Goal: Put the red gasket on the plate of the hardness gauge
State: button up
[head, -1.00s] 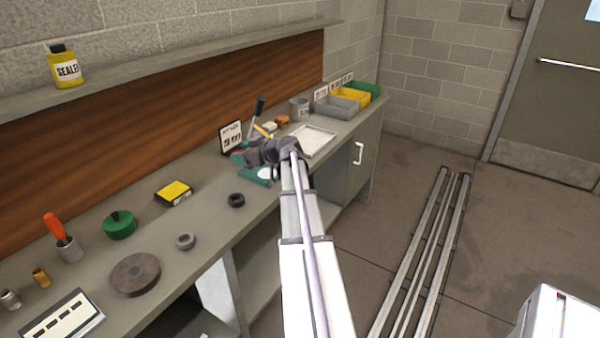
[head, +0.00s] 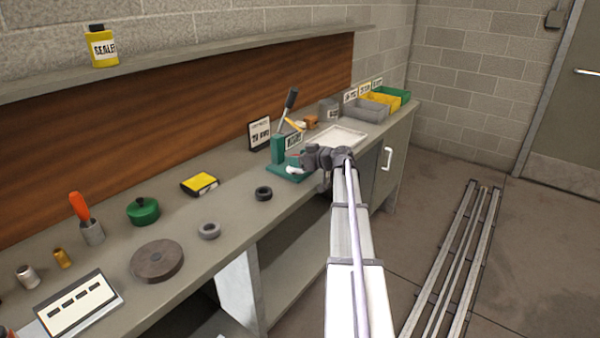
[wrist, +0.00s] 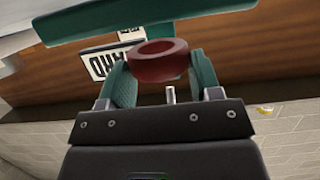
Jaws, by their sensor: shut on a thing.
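In the wrist view the red gasket (wrist: 160,62), a thick ring, sits between the two fingers of my gripper (wrist: 162,75), which is shut on it. The green hardness gauge (head: 278,150) stands on the bench in the head view, with a lever rising behind. Its round white plate (head: 292,170) is low at the front, partly covered by my gripper (head: 303,161). My gripper is beside the gauge, close to the plate. A green part of the gauge (wrist: 150,17) crosses the top of the wrist view. I cannot make out the gasket in the head view.
A black ring (head: 263,193) and a grey ring (head: 209,230) lie nearer on the bench. A white tray (head: 338,137) is beyond the gauge. A sign (head: 259,134) stands behind it. A yellow-black box (head: 200,184) is to its left, with clear bench between.

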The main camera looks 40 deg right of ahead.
notch_tip(320, 180, down, 3)
jog(key=shift+r+b, duration=0.1)
jog(key=shift+b, duration=0.5)
jog(key=shift+r+p, duration=0.3)
jog(key=shift+f, duration=0.2)
jog(key=o, duration=1)
jog(key=shift+r, duration=0.35)
jog(key=p+v, duration=0.3)
jog(key=v, duration=0.9)
jog(key=shift+f, duration=0.1)
